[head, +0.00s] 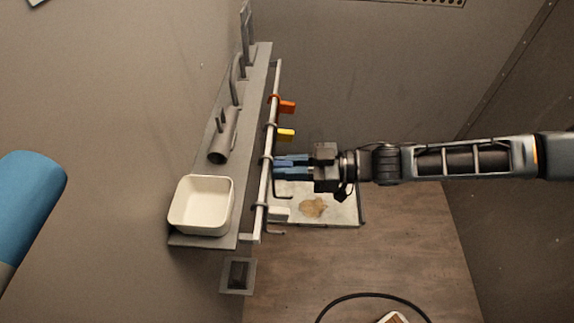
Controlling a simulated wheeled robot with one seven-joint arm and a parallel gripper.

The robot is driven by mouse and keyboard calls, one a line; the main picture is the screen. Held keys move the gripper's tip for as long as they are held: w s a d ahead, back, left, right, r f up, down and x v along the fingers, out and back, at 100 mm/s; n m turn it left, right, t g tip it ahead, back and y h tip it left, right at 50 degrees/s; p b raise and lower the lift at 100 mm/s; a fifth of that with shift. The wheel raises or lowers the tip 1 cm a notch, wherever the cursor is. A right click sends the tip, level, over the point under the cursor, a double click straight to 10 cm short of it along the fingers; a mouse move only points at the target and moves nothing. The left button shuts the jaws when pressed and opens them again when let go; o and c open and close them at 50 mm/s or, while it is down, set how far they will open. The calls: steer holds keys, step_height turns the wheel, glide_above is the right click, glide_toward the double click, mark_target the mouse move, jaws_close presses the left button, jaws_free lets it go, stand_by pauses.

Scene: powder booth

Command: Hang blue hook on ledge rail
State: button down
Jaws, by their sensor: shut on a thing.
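The ledge rail (272,118) is a pale bar running along the ledge's outer side. My gripper (284,166) reaches in from the right, with its fingertips close to the rail, and is shut on the blue hook (287,163). The hook's blue block lies between the fingers and is partly hidden by them. A dark curved end shows at the rail by the blue block. I cannot tell whether it is over the rail or only beside it. An orange hook (288,106), a yellow hook (286,135) and a white hook (279,213) are on the rail.
The grey ledge (207,165) holds a white bin (200,204) and a grey cylindrical piece (222,137). A tray (335,217) with a tan patch lies below the gripper. A dark hose (370,295) curves on the floor. The floor at right is clear.

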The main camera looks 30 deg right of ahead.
steer(key=c, duration=0.9)
jaws_free()
